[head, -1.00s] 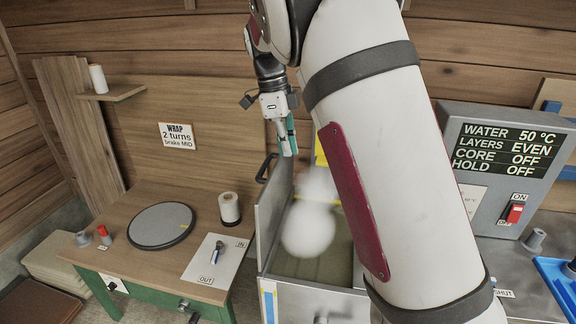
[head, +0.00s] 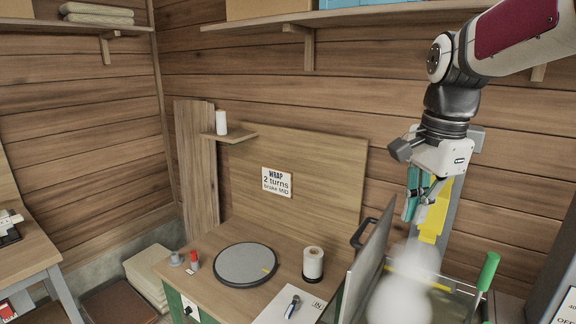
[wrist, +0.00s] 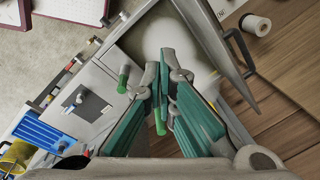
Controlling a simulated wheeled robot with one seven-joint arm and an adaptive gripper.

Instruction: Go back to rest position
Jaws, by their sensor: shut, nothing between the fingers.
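My gripper (head: 412,210) hangs from my arm at the right of the head view, its teal fingers pointing down. It is shut and empty. It is above an open metal bath (head: 462,289) with a raised lid (head: 368,262); the lid stands to its left. In the wrist view the fingertips (wrist: 163,78) meet over the bath's opening. A white cloud, like steam, rises under the gripper and hides part of the bath's inside.
A wooden bench with a round grey turntable (head: 245,264), a white spool (head: 313,263) and a red knob (head: 193,261) stands left of the bath. A shelf (head: 262,18) runs along the wall above. A blue tray (wrist: 48,134) shows in the wrist view. Open air lies left of my arm.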

